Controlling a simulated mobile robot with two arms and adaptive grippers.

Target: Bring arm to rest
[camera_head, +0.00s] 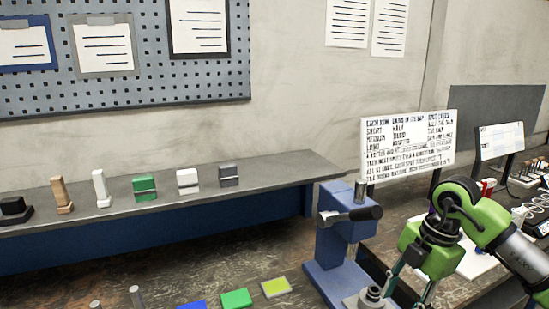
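A blue microscope-like stand (323,277) stands upright on the worn bench right of centre. Near its top, a short metal arm with a black handle (365,213) sticks out to the right, roughly level. A round metal knob (372,296) sits low at the stand's right, at the bottom edge. My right gripper (408,299) comes in from the right on a green arm. It points down beside the stand, apart from the black handle. Its fingers are cut off by the bottom edge, so their closure and any contact with the knob are unclear. My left gripper is out of view.
A grey shelf (255,172) behind carries several small blocks. Blue, green and yellow pads (276,287) lie at the front. A white text board (408,145) stands behind my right arm. Small parts crowd the right bench. The bench left of the stand has free room.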

